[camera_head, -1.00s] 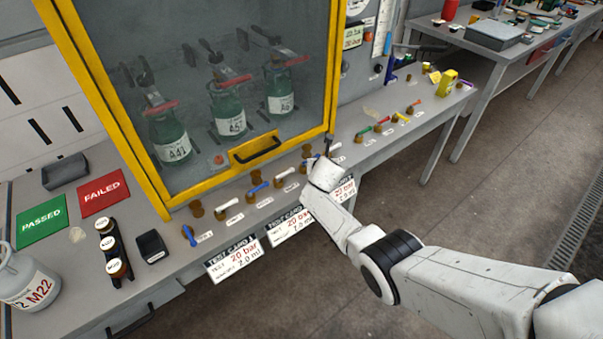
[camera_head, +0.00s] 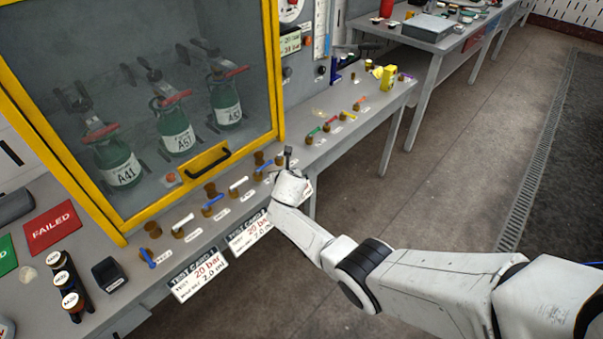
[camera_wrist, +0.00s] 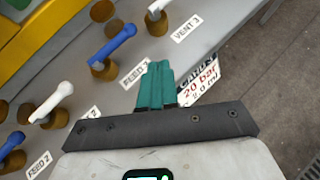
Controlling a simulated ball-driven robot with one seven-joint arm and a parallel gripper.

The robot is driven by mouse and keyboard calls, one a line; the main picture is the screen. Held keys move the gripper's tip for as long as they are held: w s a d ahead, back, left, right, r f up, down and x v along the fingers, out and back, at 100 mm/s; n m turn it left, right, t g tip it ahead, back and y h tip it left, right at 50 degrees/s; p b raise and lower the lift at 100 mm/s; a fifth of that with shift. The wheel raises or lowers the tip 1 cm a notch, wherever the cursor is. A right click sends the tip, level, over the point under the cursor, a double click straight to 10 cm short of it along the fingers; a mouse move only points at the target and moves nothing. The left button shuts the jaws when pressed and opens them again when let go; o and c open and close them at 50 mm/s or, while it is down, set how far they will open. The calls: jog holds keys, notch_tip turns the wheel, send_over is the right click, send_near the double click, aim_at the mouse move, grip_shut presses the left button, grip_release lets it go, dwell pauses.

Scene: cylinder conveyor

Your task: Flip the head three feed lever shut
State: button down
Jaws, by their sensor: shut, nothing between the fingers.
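The head three feed lever has a blue handle on a brass-brown base. It shows in the wrist view (camera_wrist: 112,44), left of the label "FEED 3" (camera_wrist: 135,73), its handle slanting from the base to the upper right. In the head view the blue lever (camera_head: 264,168) is just left of my gripper (camera_head: 288,153). My gripper's teal fingers (camera_wrist: 156,85) are shut and empty, right of and below the lever in the wrist view. They appear apart from it and overlap the label's edge. In the head view my wrist hides part of the bench there.
The white vent 3 lever (camera_wrist: 157,18) is beyond the fingers. A white lever (camera_wrist: 50,100) and the blue feed 2 lever (camera_wrist: 12,140) are to the left. A test card (camera_wrist: 200,82) hangs at the bench edge. The yellow-framed cabinet (camera_head: 277,75) stands behind the levers.

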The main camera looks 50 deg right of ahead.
jog(key=s+r+p, duration=0.4)
jog(key=s+r, duration=0.1)
jog(key=s, duration=0.2)
jog(key=shift+a+p, duration=0.3)
jog(key=shift+a, duration=0.1)
dwell(0.3)
jog(key=s+a+f+m+g+y+b, duration=0.1)
jog(key=s+a+f+m+g+y, duration=0.1)
jog(key=s+a+m, duration=0.55)
jog(key=s+a+f+m+g+y+b, duration=0.1)
jog(key=s+a+f+m+b, duration=0.1)
jog(key=s+a+m, duration=0.6)
jog(key=s+a+r+m+g+y, duration=0.2)
jog(key=s+a+m, duration=0.2)
jog(key=s+m, duration=0.2)
jog(key=s+a+r+m+g+y+b, duration=0.1)
jog(key=s+a+r+m+g, duration=0.1)
jog(key=s+m, duration=0.5)
jog(key=s+a+r, duration=0.1)
jog(key=s+a, duration=0.1)
jog(key=s, duration=0.2)
jog(key=shift+a+y, duration=0.35)
jog(key=shift+y, duration=0.05)
